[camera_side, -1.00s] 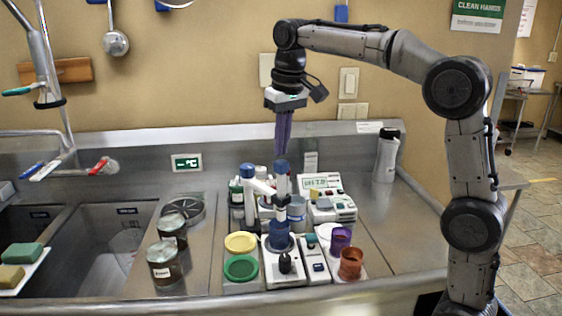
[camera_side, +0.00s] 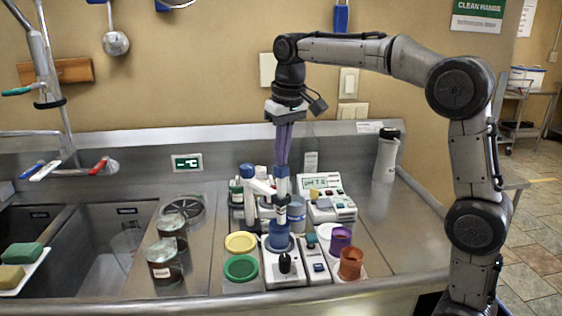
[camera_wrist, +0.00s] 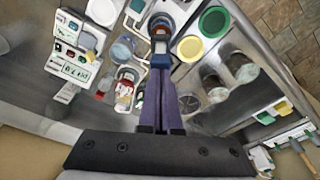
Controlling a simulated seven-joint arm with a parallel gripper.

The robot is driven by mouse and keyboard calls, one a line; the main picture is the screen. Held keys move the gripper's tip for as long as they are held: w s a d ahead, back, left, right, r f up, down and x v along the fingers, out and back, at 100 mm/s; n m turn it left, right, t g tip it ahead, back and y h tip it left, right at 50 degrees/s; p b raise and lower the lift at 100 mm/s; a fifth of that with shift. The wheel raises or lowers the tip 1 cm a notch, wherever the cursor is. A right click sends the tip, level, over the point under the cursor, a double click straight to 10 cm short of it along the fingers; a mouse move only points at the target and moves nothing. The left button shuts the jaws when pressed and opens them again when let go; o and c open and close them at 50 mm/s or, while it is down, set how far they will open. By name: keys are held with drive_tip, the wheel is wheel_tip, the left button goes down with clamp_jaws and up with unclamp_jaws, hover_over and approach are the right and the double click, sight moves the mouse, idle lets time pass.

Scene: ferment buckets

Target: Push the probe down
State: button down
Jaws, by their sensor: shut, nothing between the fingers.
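In the wrist view my gripper (camera_wrist: 160,70) covers part of the blue cap (camera_wrist: 160,60).
A pH meter (camera_side: 328,195) stands right of the probe. Yellow (camera_side: 241,243) and green (camera_side: 241,268) lids lie left. Purple (camera_side: 340,240) and orange (camera_side: 350,263) cups stand right. Jars (camera_side: 165,264) stand near the sink (camera_side: 95,240). A bottle (camera_side: 386,156) stands at the back right.

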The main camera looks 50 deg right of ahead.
sight(281, 171)
drive_tip(key=shift+f, duration=2.2)
drive_tip(key=shift+r, duration=2.6)
